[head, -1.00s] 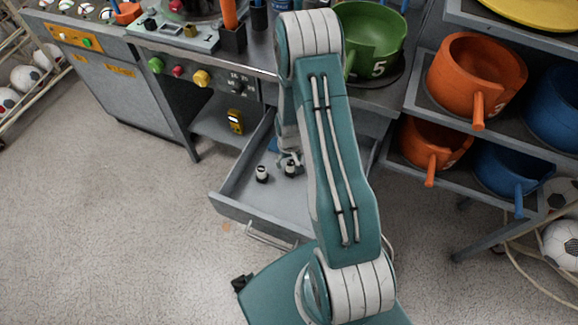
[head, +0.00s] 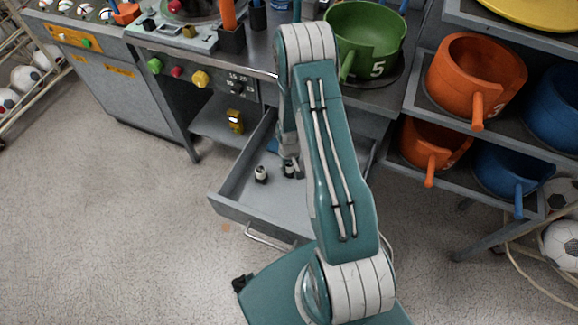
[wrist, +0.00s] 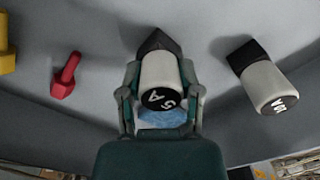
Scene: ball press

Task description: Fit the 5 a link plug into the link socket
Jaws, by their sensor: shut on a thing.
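The 5 A link plug (wrist: 160,76) is white with a black base and a black top marked "5 A". In the wrist view it stands between the two fingers of my gripper (wrist: 161,95), which are shut on its sides. In the head view my gripper (head: 288,160) is down inside the open drawer (head: 232,185), and the held plug (head: 289,170) shows below it. I cannot tell whether the plug still touches the drawer floor. A second white and black plug (wrist: 266,84) stands apart to the right; it also shows in the head view (head: 261,173). I cannot make out the link socket.
A red piece (wrist: 66,76) and a yellow piece (wrist: 5,45) lie left of the held plug. The drawer walls surround my gripper. Above are the bench panel with knobs (head: 201,79) and a green pot (head: 365,40). A shelf of orange pots (head: 476,75) stands right.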

